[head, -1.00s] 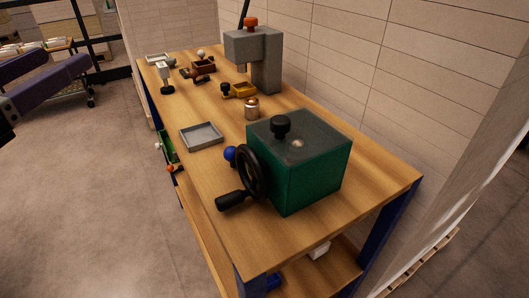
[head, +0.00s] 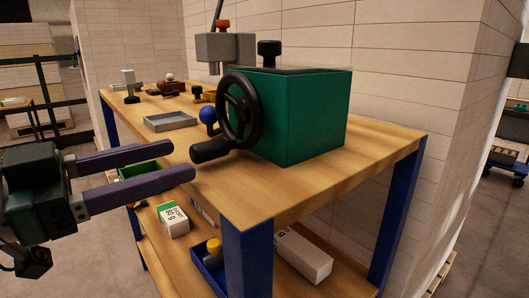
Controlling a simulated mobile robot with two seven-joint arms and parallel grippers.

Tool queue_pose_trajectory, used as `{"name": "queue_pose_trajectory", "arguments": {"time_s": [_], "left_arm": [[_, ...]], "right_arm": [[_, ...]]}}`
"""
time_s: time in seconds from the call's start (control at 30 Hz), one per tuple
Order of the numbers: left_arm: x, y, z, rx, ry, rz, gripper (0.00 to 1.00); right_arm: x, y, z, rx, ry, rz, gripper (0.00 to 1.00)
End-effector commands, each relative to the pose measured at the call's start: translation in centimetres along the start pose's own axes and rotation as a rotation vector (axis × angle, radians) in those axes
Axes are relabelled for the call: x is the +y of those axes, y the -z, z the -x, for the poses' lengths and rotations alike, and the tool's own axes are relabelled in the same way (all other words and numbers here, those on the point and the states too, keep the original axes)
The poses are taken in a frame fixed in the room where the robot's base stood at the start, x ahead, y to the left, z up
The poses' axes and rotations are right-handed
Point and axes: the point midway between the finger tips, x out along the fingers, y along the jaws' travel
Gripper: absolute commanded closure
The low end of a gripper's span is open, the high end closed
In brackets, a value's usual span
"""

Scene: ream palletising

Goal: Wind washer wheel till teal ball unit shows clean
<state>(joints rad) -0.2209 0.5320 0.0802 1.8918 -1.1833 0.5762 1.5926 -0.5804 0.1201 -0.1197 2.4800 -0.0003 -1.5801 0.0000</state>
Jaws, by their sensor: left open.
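The washer is a green box (head: 303,118) with a dark top on the wooden bench. A black handwheel (head: 240,108) is on its left face, with a black crank handle (head: 210,150) at the wheel's lower left. A blue ball (head: 208,115) shows just left of the wheel. No teal ball unit can be made out; the washer's inside is hidden. My left gripper (head: 194,186) is open and empty, its two purple fingers pointing right, left of the bench and a little below and left of the crank handle. My right gripper is not in view.
A grey tray (head: 171,122) lies on the bench left of the washer. A grey press (head: 222,47) stands behind it. The bench top (head: 372,143) is bare at the right front. The lower shelf holds a white carton (head: 303,256), a small box (head: 173,222) and a blue bin (head: 207,264).

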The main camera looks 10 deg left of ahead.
Motion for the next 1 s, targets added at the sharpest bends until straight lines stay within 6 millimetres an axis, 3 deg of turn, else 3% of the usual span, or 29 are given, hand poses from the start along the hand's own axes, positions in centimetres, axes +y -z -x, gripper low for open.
{"name": "queue_pose_trajectory", "arguments": {"time_s": [0.1,0.3,0.7,1.0], "left_arm": [[-0.1,0.1,-2.4,0.005,0.002,-0.001,0.40],[-0.1,0.0,-5.1,0.003,0.002,0.000,0.40],[0.0,0.0,-6.2,0.001,0.001,0.000,0.40],[0.0,0.0,-6.1,0.001,0.002,0.000,0.72]], "right_arm": [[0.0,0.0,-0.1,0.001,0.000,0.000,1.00],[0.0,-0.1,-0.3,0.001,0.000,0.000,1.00],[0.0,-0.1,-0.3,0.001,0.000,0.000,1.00],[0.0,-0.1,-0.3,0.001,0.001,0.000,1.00]]}}
